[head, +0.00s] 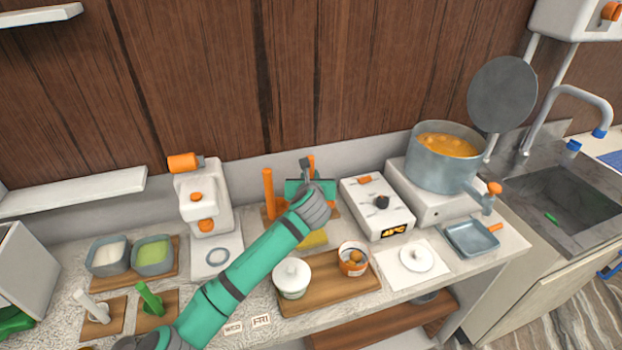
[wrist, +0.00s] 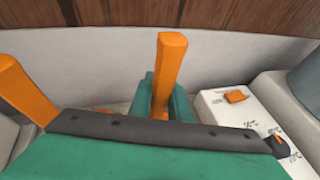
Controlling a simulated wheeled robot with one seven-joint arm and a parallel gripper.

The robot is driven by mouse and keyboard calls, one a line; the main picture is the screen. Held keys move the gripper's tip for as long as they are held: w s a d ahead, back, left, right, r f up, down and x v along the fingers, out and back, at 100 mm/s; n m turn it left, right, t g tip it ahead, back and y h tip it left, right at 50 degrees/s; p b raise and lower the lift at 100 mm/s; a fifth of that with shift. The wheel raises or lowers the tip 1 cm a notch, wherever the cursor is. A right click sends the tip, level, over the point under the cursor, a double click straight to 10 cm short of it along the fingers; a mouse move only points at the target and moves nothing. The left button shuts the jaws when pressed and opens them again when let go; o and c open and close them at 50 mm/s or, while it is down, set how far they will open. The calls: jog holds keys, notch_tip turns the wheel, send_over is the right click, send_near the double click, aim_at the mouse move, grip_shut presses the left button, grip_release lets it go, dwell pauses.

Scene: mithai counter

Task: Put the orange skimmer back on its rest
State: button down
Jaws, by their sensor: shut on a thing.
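My gripper (head: 311,184) is at the back of the counter, near the wall. In the wrist view its green fingers (wrist: 163,108) are shut around an upright orange bar (wrist: 170,65), which looks like the orange skimmer's handle; its top also shows in the head view (head: 311,162). The skimmer's lower end is hidden behind my gripper. A second upright orange post (head: 268,190) stands just left of my gripper, and in the wrist view (wrist: 22,88). A wooden base (head: 270,219) shows below it. I cannot tell which part is the rest.
A white coffee-machine-like device (head: 205,205) stands left, a white box with a black knob (head: 375,208) right. Beyond it is a pot of orange food (head: 442,160).

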jog(key=shift+f, duration=0.45)
jog(key=shift+d+f, duration=0.1)
jog(key=shift+f, duration=0.05)
jog(key=c, duration=1.7)
grip_release()
jog(key=shift+o, duration=0.2)
jog(key=v, duration=1.2)
